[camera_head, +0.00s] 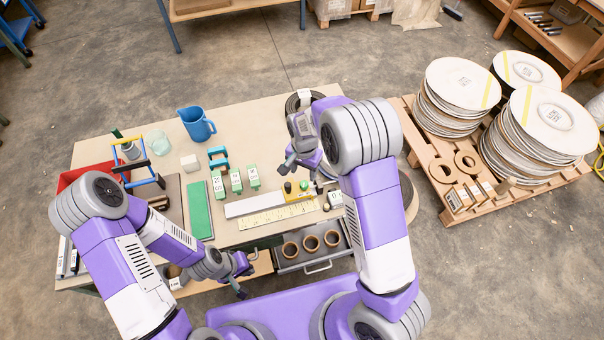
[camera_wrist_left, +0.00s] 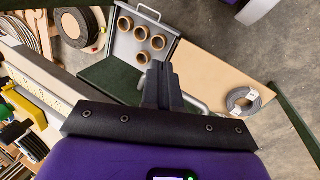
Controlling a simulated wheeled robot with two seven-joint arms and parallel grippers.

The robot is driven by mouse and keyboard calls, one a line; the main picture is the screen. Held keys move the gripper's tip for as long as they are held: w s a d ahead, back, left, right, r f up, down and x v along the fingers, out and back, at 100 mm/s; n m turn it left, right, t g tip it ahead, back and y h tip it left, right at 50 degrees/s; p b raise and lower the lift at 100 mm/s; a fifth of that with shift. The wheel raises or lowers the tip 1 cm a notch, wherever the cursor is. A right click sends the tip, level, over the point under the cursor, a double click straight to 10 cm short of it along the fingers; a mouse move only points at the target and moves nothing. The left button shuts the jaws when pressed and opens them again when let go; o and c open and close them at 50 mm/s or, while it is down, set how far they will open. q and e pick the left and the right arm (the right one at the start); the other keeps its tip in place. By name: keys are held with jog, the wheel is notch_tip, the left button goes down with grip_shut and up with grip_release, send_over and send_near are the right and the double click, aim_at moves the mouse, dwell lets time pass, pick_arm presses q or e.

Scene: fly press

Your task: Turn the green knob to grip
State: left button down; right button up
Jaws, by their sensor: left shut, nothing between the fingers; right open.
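The green knob (camera_head: 304,185) stands on a yellow fixture (camera_head: 298,196) near the front edge of the bench, beside a black knob (camera_head: 288,187). My right gripper (camera_head: 289,165) is open and empty in the head view, held above the bench just behind the knobs; it is not touching the green knob as far as I can tell. My left gripper (camera_head: 242,291) is low in front of the bench, to the left of the drawer. In the left wrist view its fingers (camera_wrist_left: 160,85) are shut with nothing between them, and yellow parts show at the left edge.
A pulled-out drawer (camera_head: 318,266) with several brown rings sits under the bench's front edge. A white ruler plate (camera_head: 265,216), green blocks, a blue jug (camera_head: 197,124) and a red tray (camera_head: 72,177) are on the bench. A pallet (camera_head: 447,200) with stacked discs stands at the right.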

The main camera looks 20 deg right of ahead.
aim_at(304, 184)
notch_tip(304, 184, down, 7)
jog(key=shift+s+r+b, duration=0.15)
jog(key=shift+r+b, duration=0.05)
jog(key=shift+b, duration=0.15)
jog(key=c, duration=1.1)
jog(key=shift+o, duration=0.2)
jog(key=n+b, duration=0.1)
jog(key=n, duration=0.5)
jog(key=shift+d, duration=0.1)
jog(key=n+b, duration=0.1)
jog(key=n, duration=0.4)
jog(key=shift+n, duration=0.4)
